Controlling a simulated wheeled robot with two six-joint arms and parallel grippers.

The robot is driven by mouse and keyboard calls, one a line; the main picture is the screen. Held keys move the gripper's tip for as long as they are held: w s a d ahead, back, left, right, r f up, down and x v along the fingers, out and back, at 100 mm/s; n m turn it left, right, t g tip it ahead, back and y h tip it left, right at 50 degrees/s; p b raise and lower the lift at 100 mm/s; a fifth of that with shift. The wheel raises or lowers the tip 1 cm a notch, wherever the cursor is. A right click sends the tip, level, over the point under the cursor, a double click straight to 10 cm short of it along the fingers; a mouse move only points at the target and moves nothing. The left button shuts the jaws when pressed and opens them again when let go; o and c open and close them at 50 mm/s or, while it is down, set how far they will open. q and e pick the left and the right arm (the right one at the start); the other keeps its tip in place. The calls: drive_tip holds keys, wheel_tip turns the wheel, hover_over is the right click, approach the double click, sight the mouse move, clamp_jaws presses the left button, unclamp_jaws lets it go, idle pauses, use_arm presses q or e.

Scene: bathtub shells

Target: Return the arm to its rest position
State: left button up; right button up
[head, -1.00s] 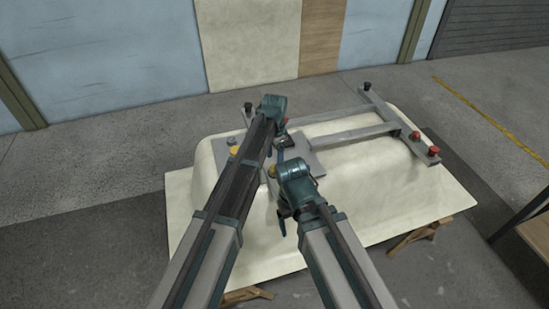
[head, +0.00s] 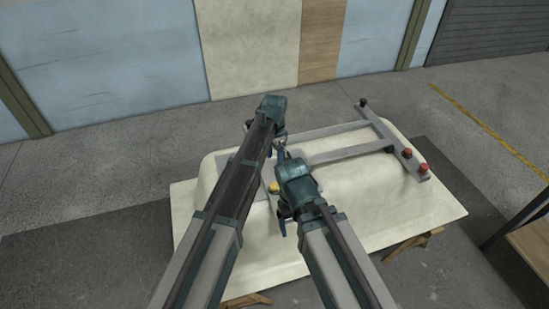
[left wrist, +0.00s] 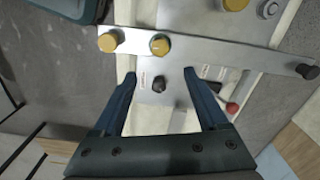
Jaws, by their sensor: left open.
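My left arm comes in from the lower left of the head view, and its gripper (head: 282,149) is over the metal frame on the shell, partly hidden by my right arm. In the left wrist view the left gripper (left wrist: 160,76) has its two blue fingers spread with nothing held between them; a metal plate with a black knob (left wrist: 158,84) shows beyond. My right arm's wrist (head: 296,186) is in front of the shell, beside the left forearm.
A cream bathtub shell (head: 380,190) stands on wooden trestles (head: 412,244). A grey metal frame (head: 345,150) with red knobs (head: 422,168) lies on top of it. A wooden bench (head: 532,240) is at the right edge. The floor left of the shell is clear.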

use_arm(q)
drive_tip(key=s+a+n, duration=1.2)
drive_tip(key=s+a, duration=0.5)
drive_tip(key=s, duration=0.5)
drive_tip(key=s+d+f+m+y+b, duration=0.1)
drive_tip(key=s+d+m, duration=0.3)
drive_tip(key=d, duration=0.7)
drive_tip(key=shift+s+d+f, duration=0.15)
drive_tip(key=shift+s, duration=0.2)
